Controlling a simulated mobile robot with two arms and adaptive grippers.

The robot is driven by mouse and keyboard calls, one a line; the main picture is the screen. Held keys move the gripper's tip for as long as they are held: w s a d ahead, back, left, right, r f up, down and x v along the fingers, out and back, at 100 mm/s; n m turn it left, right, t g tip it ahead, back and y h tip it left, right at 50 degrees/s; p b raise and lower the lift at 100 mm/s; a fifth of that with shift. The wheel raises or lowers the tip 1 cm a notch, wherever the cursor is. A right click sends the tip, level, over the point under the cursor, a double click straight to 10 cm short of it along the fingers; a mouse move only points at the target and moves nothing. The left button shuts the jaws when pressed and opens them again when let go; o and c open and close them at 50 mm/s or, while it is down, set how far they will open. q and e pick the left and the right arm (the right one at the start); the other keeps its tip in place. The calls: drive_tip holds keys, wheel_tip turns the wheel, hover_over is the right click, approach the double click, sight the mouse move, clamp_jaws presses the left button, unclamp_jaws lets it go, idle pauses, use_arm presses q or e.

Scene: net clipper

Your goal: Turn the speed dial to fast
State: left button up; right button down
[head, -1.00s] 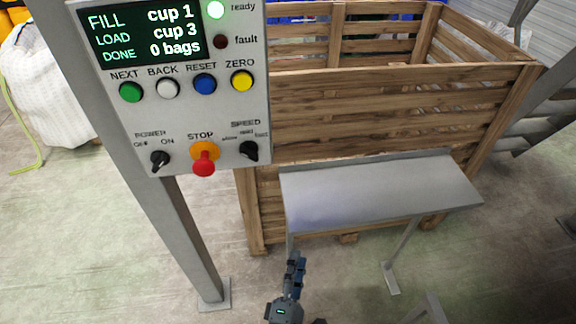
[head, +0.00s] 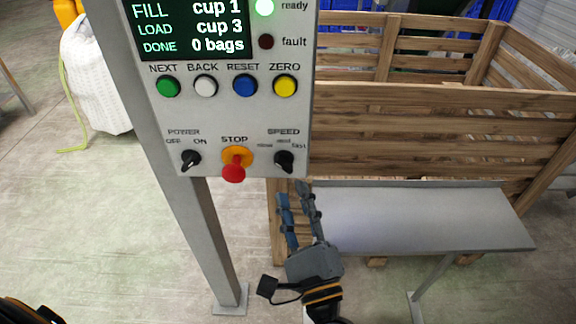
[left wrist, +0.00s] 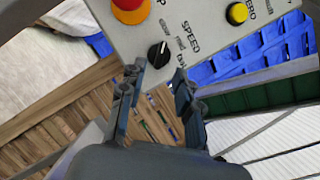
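The speed dial (head: 284,161) is a black knob at the lower right of the grey control panel (head: 215,120), under the word SPEED. Small slow, med and fast labels arc above it, fast on the right. I cannot tell surely which label it points to. My left gripper (head: 293,194) is open and empty just below the dial, fingers pointing up at the panel. In the left wrist view, the dial (left wrist: 158,53) shows just beyond the gap between the fingertips (left wrist: 160,73), apart from them. My right gripper is not in view.
The red stop button (head: 235,168) on its orange base sits left of the dial, with the power knob (head: 191,160) farther left. Coloured buttons are above. A metal shelf (head: 420,218) and wooden crate (head: 430,120) stand to the right. The panel's post (head: 215,240) runs below.

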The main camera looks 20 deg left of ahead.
sight(285, 170)
use_arm(q)
drive_tip(key=p+x, duration=0.1)
drive_tip(key=x, duration=0.3)
drive_tip(key=shift+a+r, duration=0.1)
drive_tip(key=shift+r, duration=0.05)
drive_tip(key=shift+w+a+p, duration=0.25)
drive_tip(key=shift+w+p, duration=0.05)
drive_tip(key=shift+w, duration=0.2)
clamp_jaws()
